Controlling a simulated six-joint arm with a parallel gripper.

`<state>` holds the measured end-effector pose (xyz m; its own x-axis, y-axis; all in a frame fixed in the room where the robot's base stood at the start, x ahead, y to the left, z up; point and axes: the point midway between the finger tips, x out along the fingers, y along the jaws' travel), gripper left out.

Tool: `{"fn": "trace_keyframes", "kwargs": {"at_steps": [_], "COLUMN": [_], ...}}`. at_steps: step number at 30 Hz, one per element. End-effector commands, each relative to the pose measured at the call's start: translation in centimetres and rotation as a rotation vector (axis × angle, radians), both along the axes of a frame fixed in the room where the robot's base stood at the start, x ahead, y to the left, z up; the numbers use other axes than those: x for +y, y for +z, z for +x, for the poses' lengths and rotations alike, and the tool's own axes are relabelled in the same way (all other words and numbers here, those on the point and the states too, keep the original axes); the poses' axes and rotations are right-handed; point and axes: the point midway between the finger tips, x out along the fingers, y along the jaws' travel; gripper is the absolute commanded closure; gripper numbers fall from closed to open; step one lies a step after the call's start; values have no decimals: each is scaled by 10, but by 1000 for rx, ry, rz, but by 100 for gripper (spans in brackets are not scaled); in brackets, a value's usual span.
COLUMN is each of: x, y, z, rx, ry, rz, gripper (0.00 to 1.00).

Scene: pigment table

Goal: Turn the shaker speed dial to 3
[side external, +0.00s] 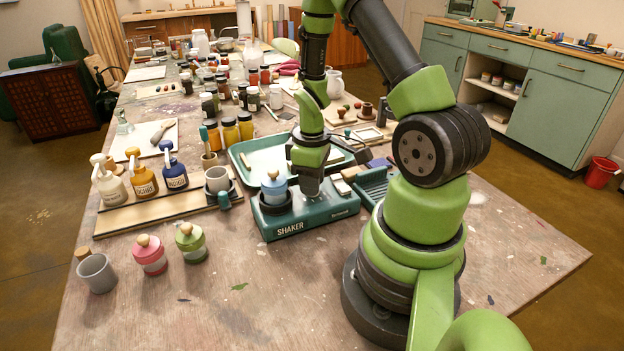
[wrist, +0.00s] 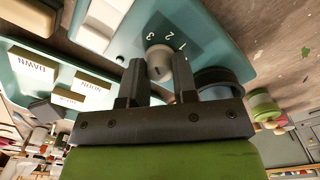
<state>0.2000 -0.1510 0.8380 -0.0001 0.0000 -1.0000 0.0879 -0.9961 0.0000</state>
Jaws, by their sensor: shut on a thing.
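The shaker (side external: 325,212) is a teal box with its name on the front, standing on the table in the side view. A blue-lidded jar (side external: 274,190) sits in its dark round holder. My gripper (side external: 311,190) points down at the shaker's right part, where it hides the dial in the side view. In the wrist view the pale round dial (wrist: 159,62) lies between the two dark fingertips of my gripper (wrist: 158,80), which is shut on it. The numerals 1, 2 and 3 show around the dial. I cannot tell which one its mark points to.
The holder (wrist: 218,82) is close beside one finger. A teal rack (wrist: 90,72) with labelled blocks, including DAWN and NOON, lies on the other side. A pink jar (side external: 151,257) and a green jar (side external: 190,243) stand left of the shaker. The front table is mostly clear.

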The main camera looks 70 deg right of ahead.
Motion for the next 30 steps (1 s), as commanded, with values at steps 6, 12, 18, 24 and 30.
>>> {"fn": "trace_keyframes", "kwargs": {"at_steps": [6,12,18,24,30], "x": [0,0,0,0,0], "y": [0,0,0,0,0], "z": [0,0,0,0,0], "rx": [0,0,0,0,0], "ry": [48,60,59,59,58], "rz": [0,0,0,0,0], "gripper": [97,97,97,48,48]}}
